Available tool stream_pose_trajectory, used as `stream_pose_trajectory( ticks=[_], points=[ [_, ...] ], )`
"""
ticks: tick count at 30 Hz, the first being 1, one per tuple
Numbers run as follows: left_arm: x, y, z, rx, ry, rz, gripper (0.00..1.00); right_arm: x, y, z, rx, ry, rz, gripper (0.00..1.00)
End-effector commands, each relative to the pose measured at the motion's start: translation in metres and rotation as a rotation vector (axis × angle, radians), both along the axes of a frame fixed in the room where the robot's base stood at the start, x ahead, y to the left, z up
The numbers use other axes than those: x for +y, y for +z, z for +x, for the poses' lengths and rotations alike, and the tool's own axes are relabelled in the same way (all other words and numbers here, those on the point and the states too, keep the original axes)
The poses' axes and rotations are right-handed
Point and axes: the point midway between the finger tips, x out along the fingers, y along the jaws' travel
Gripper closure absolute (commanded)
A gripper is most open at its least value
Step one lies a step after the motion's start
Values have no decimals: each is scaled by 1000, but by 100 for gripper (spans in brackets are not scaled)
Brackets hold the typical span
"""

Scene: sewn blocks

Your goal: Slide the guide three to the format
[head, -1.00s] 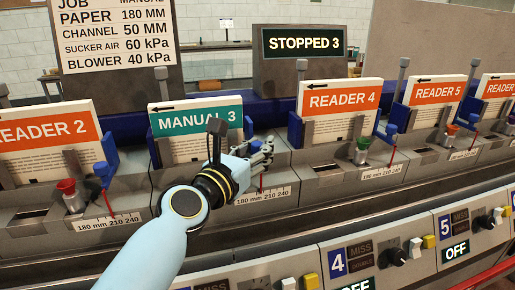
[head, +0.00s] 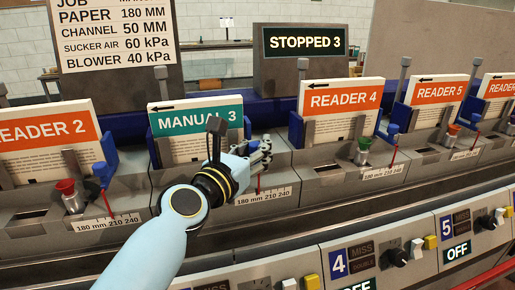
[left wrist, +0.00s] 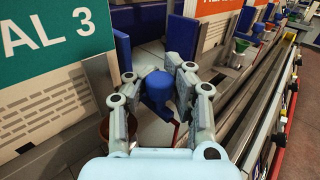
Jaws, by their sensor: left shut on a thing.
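Guide three has a blue knob (left wrist: 158,86) between the fingers in the left wrist view; an upright blue plate (left wrist: 122,42) stands behind it. My left gripper (head: 259,150) is shut on the knob, right of the teal MANUAL 3 pile (head: 197,128). In the head view its fingers mostly hide the knob. A red pointer (head: 258,184) hangs below, over the left to middle part of the 180 mm 210 240 scale (head: 266,196). The format sign (head: 116,35) reads PAPER 180 MM. My right gripper is not in view.
READER 2 (head: 45,138) stands to the left and READER 4 (head: 340,108) to the right, with similar blue guides. A screen (head: 303,43) reads STOPPED 3. A control panel with switches (head: 400,250) runs along the front.

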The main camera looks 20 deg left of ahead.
Motion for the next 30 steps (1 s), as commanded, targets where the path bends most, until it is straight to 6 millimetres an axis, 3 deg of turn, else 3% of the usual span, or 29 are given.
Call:
stream_pose_trajectory(
  ticks=[14,15,23,30],
  points=[
    [6,-7,-8,16,-8,-5,100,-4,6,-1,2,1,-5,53],
    [6,-7,-8,16,-8,-4,86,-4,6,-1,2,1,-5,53],
    [6,-5,-7,11,-5,-3,52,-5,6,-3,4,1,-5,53],
    [7,-3,-7,8,-4,-3,52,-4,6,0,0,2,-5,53]
  ],
)
